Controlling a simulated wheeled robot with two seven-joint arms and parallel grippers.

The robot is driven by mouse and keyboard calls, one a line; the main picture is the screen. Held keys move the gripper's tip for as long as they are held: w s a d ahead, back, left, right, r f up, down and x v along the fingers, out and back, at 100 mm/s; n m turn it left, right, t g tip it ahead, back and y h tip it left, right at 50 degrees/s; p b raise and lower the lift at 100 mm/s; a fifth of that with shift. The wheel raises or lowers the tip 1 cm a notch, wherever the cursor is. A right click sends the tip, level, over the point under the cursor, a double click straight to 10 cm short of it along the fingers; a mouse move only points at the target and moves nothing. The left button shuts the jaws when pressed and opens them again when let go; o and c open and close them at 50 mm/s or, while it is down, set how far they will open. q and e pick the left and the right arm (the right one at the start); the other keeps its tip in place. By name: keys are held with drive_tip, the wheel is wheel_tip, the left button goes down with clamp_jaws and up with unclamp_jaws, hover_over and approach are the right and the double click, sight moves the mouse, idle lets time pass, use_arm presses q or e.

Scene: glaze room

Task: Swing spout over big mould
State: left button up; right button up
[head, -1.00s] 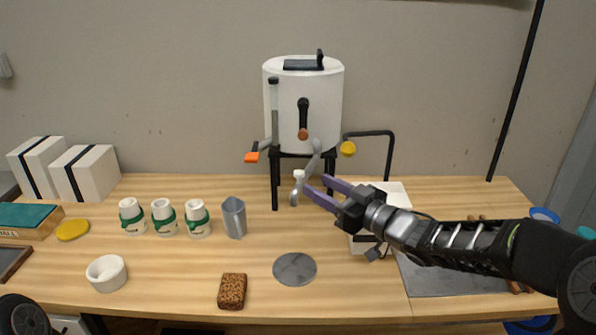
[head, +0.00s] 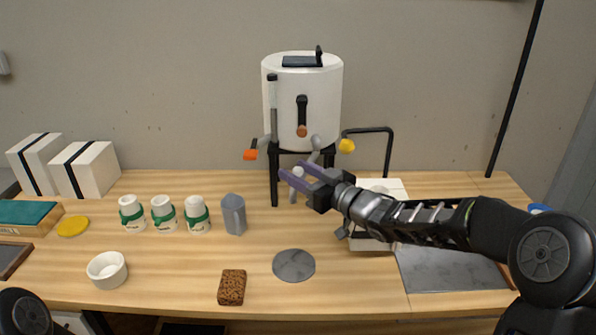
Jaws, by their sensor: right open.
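The white tank (head: 301,105) stands on a black stand at the back middle. Its grey spout (head: 315,147) hangs at the front under the tank, with a pale round knob (head: 298,172) near its lower end. My right gripper (head: 291,171) has open purple fingers at the knob, which shows between them; whether they touch it I cannot tell. A white block (head: 392,187), possibly the big mould, lies to the right of the stand, mostly hidden behind my right arm. My left gripper is out of view.
Three white cups with green bands (head: 162,213), a grey jug (head: 233,214) and a white bowl (head: 107,270) stand left. A grey disc (head: 294,265) and a brown sponge (head: 231,287) lie in front. Two strapped white blocks (head: 87,170) stand back left. Yellow (head: 346,146) and orange (head: 250,155) handles flank the tank.

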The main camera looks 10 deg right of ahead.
drive_tip(key=shift+c, duration=0.5)
clamp_jaws()
idle(0.9)
